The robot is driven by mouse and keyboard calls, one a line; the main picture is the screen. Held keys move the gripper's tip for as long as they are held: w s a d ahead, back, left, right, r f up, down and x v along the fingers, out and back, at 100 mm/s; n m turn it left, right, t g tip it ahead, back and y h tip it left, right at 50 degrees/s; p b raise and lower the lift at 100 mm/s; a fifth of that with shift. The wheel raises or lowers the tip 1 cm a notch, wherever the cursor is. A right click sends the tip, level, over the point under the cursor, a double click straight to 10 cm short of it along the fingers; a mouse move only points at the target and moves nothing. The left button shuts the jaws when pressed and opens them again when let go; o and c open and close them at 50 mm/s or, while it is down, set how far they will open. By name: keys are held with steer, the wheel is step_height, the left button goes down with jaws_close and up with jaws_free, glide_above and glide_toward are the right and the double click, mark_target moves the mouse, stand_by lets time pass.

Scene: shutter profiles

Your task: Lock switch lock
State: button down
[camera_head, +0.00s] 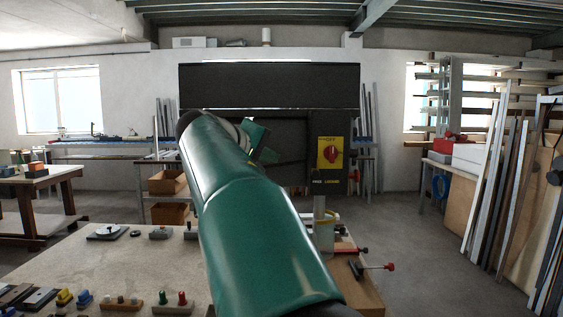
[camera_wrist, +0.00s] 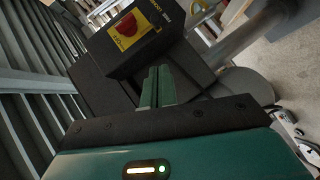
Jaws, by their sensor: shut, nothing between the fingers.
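The switch lock is a dark box (camera_head: 328,122) on a post, with a yellow plate (camera_head: 345,144) and a red rotary knob (camera_head: 331,154). White lettering shows under the plate, too small to read surely. In the wrist view the red knob (camera_wrist: 126,26) sits on the box's yellow plate, tilted in the picture. My gripper's green fingers (camera_wrist: 158,84) are together and empty, just below the box in that picture. They look apart from the knob. In the head view my green arm hides part of the gripper (camera_head: 262,143), which is left of the box.
A workbench (camera_head: 120,262) holds small knobs, blocks and switches at front left. Red-handled clamps (camera_head: 372,267) stick out at its right edge. A large black panel (camera_head: 270,86) stands behind the box. Long profiles (camera_head: 490,170) lean at the right. Floor is clear between.

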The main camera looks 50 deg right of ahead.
steer(key=s+f+x, duration=0.1)
steer(key=s+x, duration=0.1)
steer(key=x, duration=0.9)
steer(key=shift+s+d, duration=0.25)
steer(key=shift+f, duration=0.1)
steer(key=shift+s+d, duration=1.05)
steer(key=shift+s, duration=0.15)
steer(key=shift+a, duration=0.1)
